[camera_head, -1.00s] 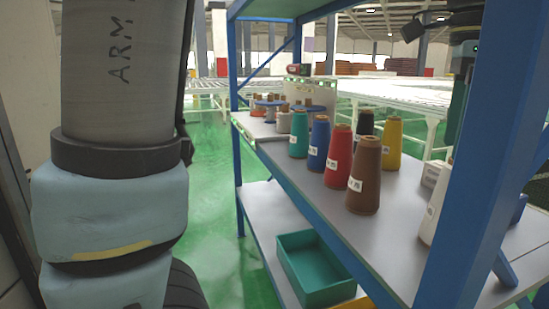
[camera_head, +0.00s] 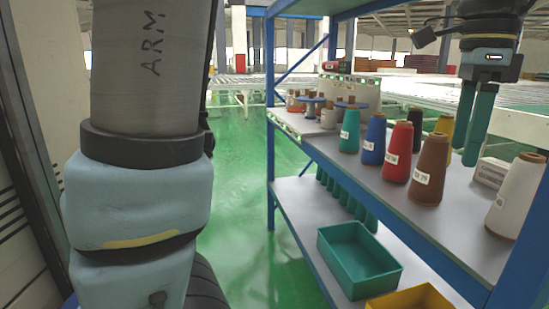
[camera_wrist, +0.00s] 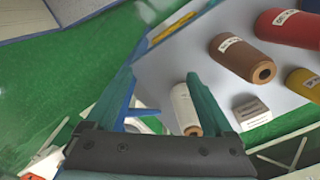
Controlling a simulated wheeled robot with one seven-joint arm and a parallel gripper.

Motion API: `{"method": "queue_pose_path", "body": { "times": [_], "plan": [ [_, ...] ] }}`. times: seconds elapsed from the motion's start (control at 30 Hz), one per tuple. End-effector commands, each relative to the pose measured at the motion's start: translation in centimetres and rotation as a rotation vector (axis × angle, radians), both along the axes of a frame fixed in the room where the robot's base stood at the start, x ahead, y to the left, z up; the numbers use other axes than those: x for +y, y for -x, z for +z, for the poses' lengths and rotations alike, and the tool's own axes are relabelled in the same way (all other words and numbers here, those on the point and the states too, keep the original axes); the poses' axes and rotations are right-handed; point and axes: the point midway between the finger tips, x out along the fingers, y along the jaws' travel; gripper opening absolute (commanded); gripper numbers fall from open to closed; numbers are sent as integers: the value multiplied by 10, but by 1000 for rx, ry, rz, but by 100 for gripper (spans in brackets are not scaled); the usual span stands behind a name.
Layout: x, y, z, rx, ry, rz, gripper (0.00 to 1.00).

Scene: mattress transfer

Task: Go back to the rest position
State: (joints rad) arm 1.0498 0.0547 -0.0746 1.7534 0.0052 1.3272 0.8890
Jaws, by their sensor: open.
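My gripper (camera_head: 474,130) hangs pointing down at the right of the head view, over the back part of the shelf's upper board (camera_head: 385,195). Its two teal fingers are apart, with nothing seen between them in the head view. In the wrist view my gripper (camera_wrist: 160,95) has its fingers spread, with a white cone (camera_wrist: 184,110) seen beyond them near the right finger. I cannot tell how far that cone is from the finger. The white cone also stands at the right end of the upper board in the head view (camera_head: 517,197).
Cones in teal (camera_head: 349,131), blue (camera_head: 374,138), red (camera_head: 397,152) and brown (camera_head: 430,170) stand in a row on the board. A small white box (camera_head: 490,172) lies near the white cone. A blue post (camera_head: 525,245) rises at front right. Below are green (camera_head: 358,262) and yellow (camera_head: 412,299) bins.

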Motion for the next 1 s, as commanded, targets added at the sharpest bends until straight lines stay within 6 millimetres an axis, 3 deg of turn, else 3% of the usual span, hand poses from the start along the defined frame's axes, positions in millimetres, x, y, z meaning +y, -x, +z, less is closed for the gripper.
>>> {"method": "queue_pose_path", "body": {
  "times": [0.27, 0.53, 0.67, 0.77, 0.9, 1.0],
  "plan": [
    [26, -39, -15, -5, 12, 207, 87],
    [85, -94, -43, -15, 33, 573, 87],
    [141, -124, -64, -23, 50, 863, 87],
    [198, -139, -82, -32, 69, 1144, 87],
    [271, -139, -103, -47, 98, 1507, 87],
    [309, -131, -114, -58, 117, 1705, 87]
  ]
}}
